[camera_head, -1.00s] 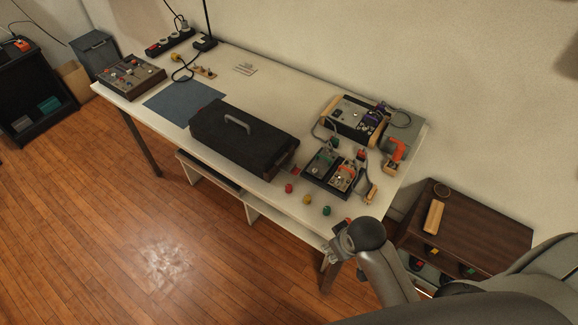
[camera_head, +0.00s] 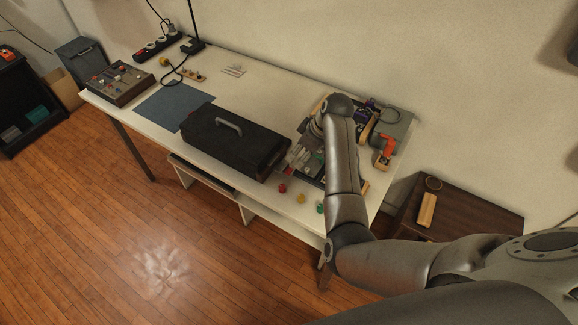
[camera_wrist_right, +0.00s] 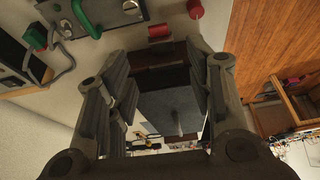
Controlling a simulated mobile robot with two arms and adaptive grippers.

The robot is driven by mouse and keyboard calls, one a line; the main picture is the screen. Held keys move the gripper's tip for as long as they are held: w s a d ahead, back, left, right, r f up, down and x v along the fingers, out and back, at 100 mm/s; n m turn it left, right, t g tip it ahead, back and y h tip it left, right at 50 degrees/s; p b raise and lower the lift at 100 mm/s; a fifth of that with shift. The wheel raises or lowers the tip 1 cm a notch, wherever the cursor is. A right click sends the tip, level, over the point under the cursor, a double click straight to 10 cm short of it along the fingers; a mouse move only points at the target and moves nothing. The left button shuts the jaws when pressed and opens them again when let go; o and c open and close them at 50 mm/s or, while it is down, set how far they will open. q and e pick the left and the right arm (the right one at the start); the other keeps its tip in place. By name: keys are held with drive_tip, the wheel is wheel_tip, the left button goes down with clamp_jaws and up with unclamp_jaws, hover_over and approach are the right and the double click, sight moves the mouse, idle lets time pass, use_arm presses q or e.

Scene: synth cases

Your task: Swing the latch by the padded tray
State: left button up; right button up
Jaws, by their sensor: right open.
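My right gripper (camera_head: 298,156) is over the right part of the table, beside the right end of the black case. In the right wrist view my gripper (camera_wrist_right: 162,72) has its fingers wide apart with nothing between them. The dark case (camera_wrist_right: 172,100) lies beyond the fingers. A dark tray (camera_head: 311,174) with small parts is mostly hidden behind my right arm. A grey plate with a green handle (camera_wrist_right: 88,18) and a silver piece (camera_wrist_right: 131,8) show at the wrist view's top. I cannot tell which part is the latch. My left gripper is out of view.
The black case (camera_head: 225,142) with a grey handle stands mid-table. Red (camera_head: 282,188), yellow (camera_head: 301,198) and green (camera_head: 320,207) knobs stand near the front edge. An orange-handled device (camera_head: 384,146) is at the right end. A blue mat (camera_head: 165,104) lies left.

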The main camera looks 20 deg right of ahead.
sight(287, 170)
drive_tip(key=x, duration=1)
drive_tip(key=shift+w+f, duration=0.15)
drive_tip(key=shift+f, duration=0.15)
drive_tip(key=shift+c, duration=0.5)
drive_tip(key=c, duration=0.7)
